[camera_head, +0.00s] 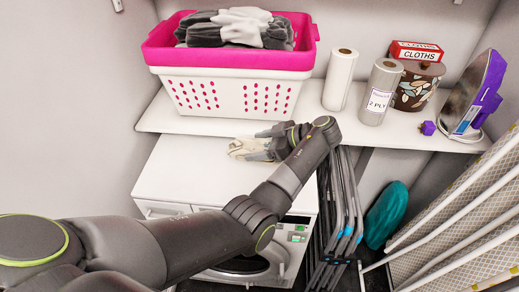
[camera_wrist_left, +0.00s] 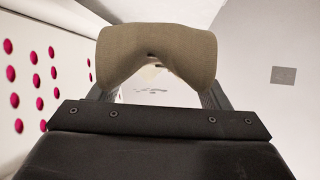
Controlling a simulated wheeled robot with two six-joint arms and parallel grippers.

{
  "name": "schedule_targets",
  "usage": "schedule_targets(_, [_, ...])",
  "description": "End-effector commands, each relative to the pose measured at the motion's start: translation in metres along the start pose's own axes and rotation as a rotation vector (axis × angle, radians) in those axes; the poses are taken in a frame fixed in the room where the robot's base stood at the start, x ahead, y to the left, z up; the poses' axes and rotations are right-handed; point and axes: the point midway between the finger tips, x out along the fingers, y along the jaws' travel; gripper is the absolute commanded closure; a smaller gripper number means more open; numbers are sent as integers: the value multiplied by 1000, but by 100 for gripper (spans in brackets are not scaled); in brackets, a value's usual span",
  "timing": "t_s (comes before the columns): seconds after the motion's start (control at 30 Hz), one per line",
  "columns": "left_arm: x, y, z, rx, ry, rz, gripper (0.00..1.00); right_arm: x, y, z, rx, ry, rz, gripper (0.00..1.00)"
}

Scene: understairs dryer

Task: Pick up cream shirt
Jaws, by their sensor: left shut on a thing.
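The cream shirt (camera_head: 239,149) is a small bunched cloth over the back part of the white dryer's top (camera_head: 205,180), just below the shelf edge. My left gripper (camera_head: 262,147) reaches it from the right and is shut on it. In the left wrist view the shirt (camera_wrist_left: 157,45) is folded over and between the two fingers, hiding their tips. I cannot tell whether the shirt still touches the dryer top. My right gripper is in neither view.
A pink and white basket (camera_head: 232,85) with grey clothes stands on the shelf (camera_head: 310,118) behind. Paper rolls (camera_head: 340,80), a patterned bin (camera_head: 416,88), a cloths box (camera_head: 416,51) and an iron (camera_head: 475,95) stand to its right. Folded racks (camera_head: 340,210) stand beside the dryer.

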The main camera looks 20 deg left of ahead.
Motion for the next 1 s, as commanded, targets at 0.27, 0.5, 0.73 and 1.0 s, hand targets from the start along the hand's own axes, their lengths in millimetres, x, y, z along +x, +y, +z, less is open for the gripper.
schedule_targets(0.27, [-33,0,-59,-1,1,0,56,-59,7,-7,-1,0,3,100])
schedule_targets(0.5, [-52,0,-94,-1,1,0,56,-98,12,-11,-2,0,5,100])
schedule_targets(0.73, [-65,0,-119,-1,1,0,56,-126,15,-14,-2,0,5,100])
schedule_targets(1.0, [-73,0,-133,-1,2,3,56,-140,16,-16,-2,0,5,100])
